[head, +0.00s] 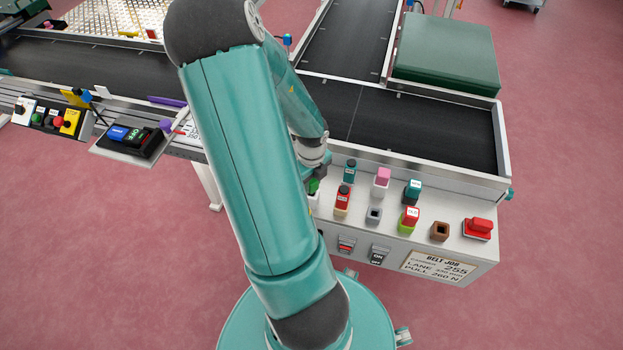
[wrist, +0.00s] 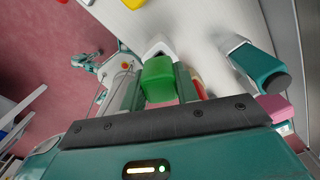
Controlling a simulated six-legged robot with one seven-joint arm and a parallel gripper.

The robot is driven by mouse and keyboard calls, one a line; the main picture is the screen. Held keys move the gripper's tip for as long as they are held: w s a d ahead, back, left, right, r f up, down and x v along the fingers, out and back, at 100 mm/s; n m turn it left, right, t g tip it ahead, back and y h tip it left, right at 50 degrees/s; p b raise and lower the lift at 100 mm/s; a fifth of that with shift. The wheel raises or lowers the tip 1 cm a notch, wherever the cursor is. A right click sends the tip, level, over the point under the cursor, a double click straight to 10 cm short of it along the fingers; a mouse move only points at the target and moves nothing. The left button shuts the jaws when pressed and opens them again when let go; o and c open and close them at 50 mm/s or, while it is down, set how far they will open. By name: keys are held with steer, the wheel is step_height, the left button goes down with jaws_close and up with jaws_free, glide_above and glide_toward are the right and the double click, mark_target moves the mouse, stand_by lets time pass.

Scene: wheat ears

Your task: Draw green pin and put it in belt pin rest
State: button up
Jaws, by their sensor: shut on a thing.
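The green pin (wrist: 158,80) sits between the two fingers of my gripper (wrist: 163,88) in the wrist view, and the gripper is shut on it. Just beyond it is a white holder (wrist: 157,47). In the head view the green pin (head: 314,186) shows at the left end of the control panel, right above the white holder (head: 312,200). I cannot tell how deep the pin sits in it. Two holders stand empty, a grey one (head: 374,215) and a brown one (head: 440,231). No readable label shows which is the belt pin rest.
Close right of my gripper stand a teal pin (head: 349,172), a red-topped pin (head: 343,198) and a pink block (head: 381,181). Farther right are a red-and-lime pin (head: 409,217), another teal pin (head: 412,191) and a red button (head: 479,228). The conveyor wall (head: 430,170) rises behind them.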

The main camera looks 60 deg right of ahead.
steer(key=shift+f, duration=0.55)
steer(key=shift+f, duration=0.35)
steer(key=shift+f, duration=0.25)
steer(key=o, duration=1.2)
step_height(320, 180, up, 13)
steer(key=shift+w+f, duration=0.1)
steer(key=shift+f, duration=0.1)
steer(key=shift+r, duration=0.6)
